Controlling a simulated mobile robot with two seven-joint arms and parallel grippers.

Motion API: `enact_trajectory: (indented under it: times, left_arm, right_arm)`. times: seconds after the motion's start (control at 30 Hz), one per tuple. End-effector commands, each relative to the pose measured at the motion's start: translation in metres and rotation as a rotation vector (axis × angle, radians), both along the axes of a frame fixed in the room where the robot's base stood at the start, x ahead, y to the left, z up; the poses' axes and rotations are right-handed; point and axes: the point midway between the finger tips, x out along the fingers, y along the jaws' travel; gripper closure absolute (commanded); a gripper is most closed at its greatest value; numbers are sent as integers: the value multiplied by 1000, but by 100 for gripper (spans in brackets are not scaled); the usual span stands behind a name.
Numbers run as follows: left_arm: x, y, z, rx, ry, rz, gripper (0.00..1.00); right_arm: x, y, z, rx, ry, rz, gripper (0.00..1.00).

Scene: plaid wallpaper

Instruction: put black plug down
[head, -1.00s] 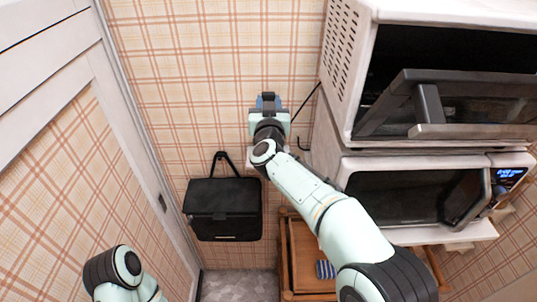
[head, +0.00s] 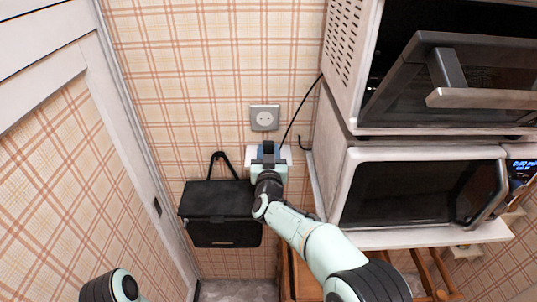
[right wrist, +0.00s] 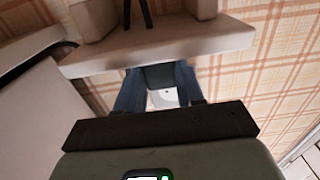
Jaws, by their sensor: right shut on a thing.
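My right gripper (head: 268,150) is in the middle of the head view, just below the wall socket (head: 265,117) and in front of a small white ledge. In the right wrist view its blue fingers (right wrist: 160,88) are closed around a dark piece, the black plug (right wrist: 160,76). The plug is mostly hidden by the fingers in the head view. A thin black cable (head: 300,112) runs from the gripper up to the right, towards the upper oven. The socket is bare. My left gripper is out of view; only part of that arm shows at the bottom left.
A black box-like bag (head: 222,203) hangs on the wall left of my right gripper. A white microwave (head: 345,190) and an upper oven (head: 345,60) with its door ajar stand close on the right. The small white ledge (head: 286,155) is behind the gripper.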

Motion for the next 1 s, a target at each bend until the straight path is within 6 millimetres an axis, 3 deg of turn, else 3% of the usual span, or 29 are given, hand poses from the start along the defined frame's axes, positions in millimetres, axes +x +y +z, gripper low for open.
enact_trajectory:
  times: [0.73, 0.77, 0.83, 1.0]
  left_arm:
    - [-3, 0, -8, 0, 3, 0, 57]
    - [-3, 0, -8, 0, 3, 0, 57]
    - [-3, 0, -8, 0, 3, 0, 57]
    - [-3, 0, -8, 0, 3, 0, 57]
  right_arm:
    - [0, 0, -12, 0, -2, -1, 100]
    - [0, 0, -12, 0, -1, -1, 60]
    - [0, 0, -12, 0, -1, -1, 37]
    - [0, 0, -12, 0, -1, -1, 37]
